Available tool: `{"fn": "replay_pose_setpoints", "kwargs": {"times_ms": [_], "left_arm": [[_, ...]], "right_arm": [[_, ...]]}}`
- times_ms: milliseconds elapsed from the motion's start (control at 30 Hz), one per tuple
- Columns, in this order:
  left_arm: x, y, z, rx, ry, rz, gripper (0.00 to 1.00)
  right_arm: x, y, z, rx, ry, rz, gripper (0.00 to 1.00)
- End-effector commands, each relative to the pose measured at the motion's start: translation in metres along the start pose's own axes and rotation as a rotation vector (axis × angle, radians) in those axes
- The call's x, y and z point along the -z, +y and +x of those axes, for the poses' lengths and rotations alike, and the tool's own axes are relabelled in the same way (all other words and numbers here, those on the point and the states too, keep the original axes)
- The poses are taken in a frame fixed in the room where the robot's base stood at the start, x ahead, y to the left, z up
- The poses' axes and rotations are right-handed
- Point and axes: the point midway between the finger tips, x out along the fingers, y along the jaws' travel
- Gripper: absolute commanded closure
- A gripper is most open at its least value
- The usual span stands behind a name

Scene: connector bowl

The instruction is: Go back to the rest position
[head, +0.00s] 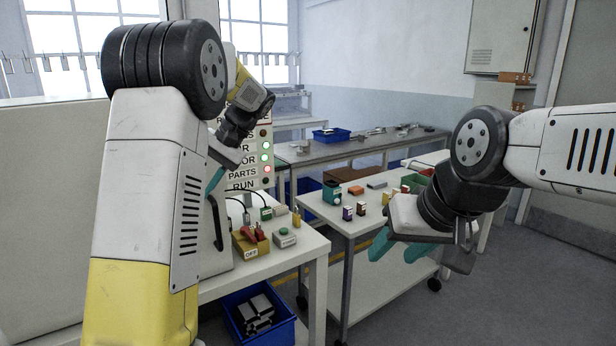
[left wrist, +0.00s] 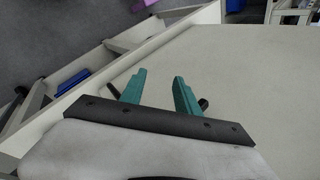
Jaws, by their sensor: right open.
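My right gripper (head: 393,254) hangs at the right of the head view, over the near right part of the white cart (head: 345,228). Its teal fingers are apart and nothing shows between them. My left arm stands tall at the left of the head view; only a teal bit of its gripper shows there, beside the switch bench. In the left wrist view the left gripper (left wrist: 160,78) has its two teal fingers apart and empty, above a bare pale surface (left wrist: 240,80).
The switch bench (head: 305,245) carries a yellow box with a red switch (head: 251,241) and small button boxes. A blue bin (head: 290,334) with parts sits below. Several small coloured blocks stand on the cart. A grey table (head: 350,150) with a blue tray (head: 331,135) is behind.

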Motion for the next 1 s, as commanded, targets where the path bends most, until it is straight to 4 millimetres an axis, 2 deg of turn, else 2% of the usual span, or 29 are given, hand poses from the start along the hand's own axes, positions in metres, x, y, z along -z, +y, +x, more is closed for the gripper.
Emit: {"fn": "replay_pose_setpoints", "kwargs": {"times_ms": [33,267,600,700,800,1000], "left_arm": [[-0.018,0.000,0.001,-0.080,0.037,0.001,0.62],[-0.090,0.027,-0.006,-0.385,0.227,0.001,0.62],[-0.197,0.088,-0.028,-0.685,0.540,-0.072,0.62],[-0.219,0.105,-0.029,-0.731,0.612,-0.102,0.62],[-0.234,0.118,-0.029,-0.759,0.664,-0.128,0.62],[-0.244,0.128,-0.028,-0.776,0.704,-0.148,0.62]], "right_arm": [[0.000,0.000,0.000,0.000,0.000,0.000,0.52],[0.000,0.000,0.000,0.000,0.000,0.000,0.52],[0.000,0.000,0.000,0.000,0.000,0.000,0.52],[0.000,0.000,0.000,0.000,0.000,0.000,0.52],[0.000,0.000,0.000,0.000,0.000,0.000,0.52],[0.000,0.000,0.000,0.000,0.000,0.000,0.52]]}}
